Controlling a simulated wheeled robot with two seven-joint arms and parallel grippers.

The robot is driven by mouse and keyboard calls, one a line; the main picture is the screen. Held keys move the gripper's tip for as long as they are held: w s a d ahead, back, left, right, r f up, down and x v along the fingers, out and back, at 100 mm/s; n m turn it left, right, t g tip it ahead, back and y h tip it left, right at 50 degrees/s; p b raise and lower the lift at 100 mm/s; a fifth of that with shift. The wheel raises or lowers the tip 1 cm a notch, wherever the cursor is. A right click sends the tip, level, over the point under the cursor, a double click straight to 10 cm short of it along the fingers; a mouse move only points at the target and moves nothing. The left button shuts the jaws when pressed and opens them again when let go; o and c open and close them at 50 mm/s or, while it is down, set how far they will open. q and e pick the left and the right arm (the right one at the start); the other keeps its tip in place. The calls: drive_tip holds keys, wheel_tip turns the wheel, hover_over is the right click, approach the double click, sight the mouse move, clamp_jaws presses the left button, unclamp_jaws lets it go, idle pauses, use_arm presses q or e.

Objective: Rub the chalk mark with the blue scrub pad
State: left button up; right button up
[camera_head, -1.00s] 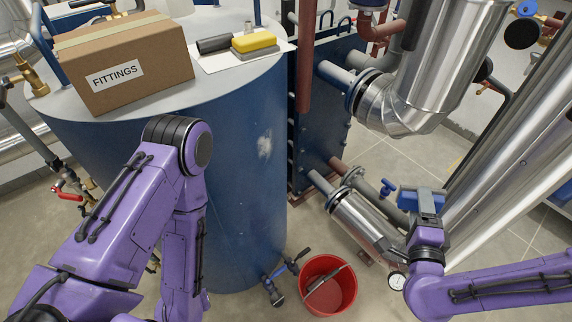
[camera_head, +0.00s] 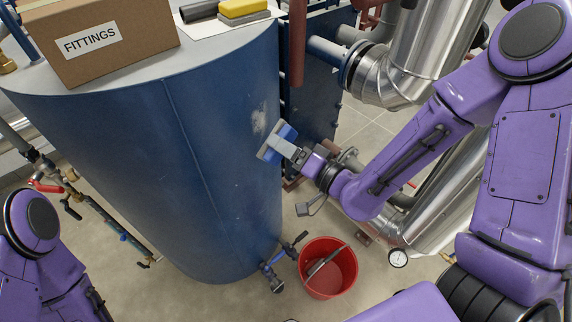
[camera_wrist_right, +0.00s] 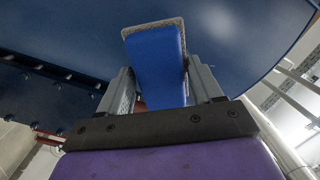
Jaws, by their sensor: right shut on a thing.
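The chalk mark (camera_head: 260,118) is a pale smudge on the right side of the blue tank (camera_head: 215,160). It also shows as a faint light patch in the right wrist view (camera_wrist_right: 222,22). My right gripper (camera_head: 292,151) is shut on the blue scrub pad (camera_head: 285,132), which has a grey scrubbing face towards the tank. In the right wrist view the pad (camera_wrist_right: 157,70) sits between the two fingers. The pad is just below and right of the mark; I cannot tell whether it touches the tank. My left gripper is out of view; only part of the left arm shows at lower left.
A red bucket (camera_head: 341,284) stands on the floor below my right gripper, beside a small valve (camera_head: 275,268). Silver pipes (camera_head: 392,75) are right of the tank. A FITTINGS box (camera_head: 125,40) and a yellow sponge (camera_head: 243,8) are on the tank top.

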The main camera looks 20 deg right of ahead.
sight(268, 118)
drive_tip(key=w+n+y, duration=0.1)
drive_tip(key=n, duration=0.1)
drive_tip(key=a+f+n+g+y+b, duration=0.1)
drive_tip(key=n, duration=0.1)
drive_tip(key=w+n+y+b, duration=0.1)
drive_tip(key=n, duration=0.1)
drive_tip(key=shift+w+a+f+g, duration=0.25)
drive_tip(key=shift+w+a+g, duration=0.05)
drive_tip(key=shift+g, duration=0.1)
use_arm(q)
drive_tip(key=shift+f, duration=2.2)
use_arm(e)
drive_tip(key=shift+w+a, duration=0.35)
drive_tip(key=shift+w, duration=0.1)
drive_tip(key=shift+x, duration=1.05)
drive_tip(key=shift+w+d, duration=0.55)
drive_tip(key=shift+d, duration=0.25)
drive_tip(key=shift+w+d, duration=0.5)
drive_tip(key=shift+d, duration=0.3)
drive_tip(key=shift+w+d+r+p, duration=0.1)
drive_tip(key=shift+w+d+p, duration=0.5)
drive_tip(key=shift+w+d, duration=0.75)
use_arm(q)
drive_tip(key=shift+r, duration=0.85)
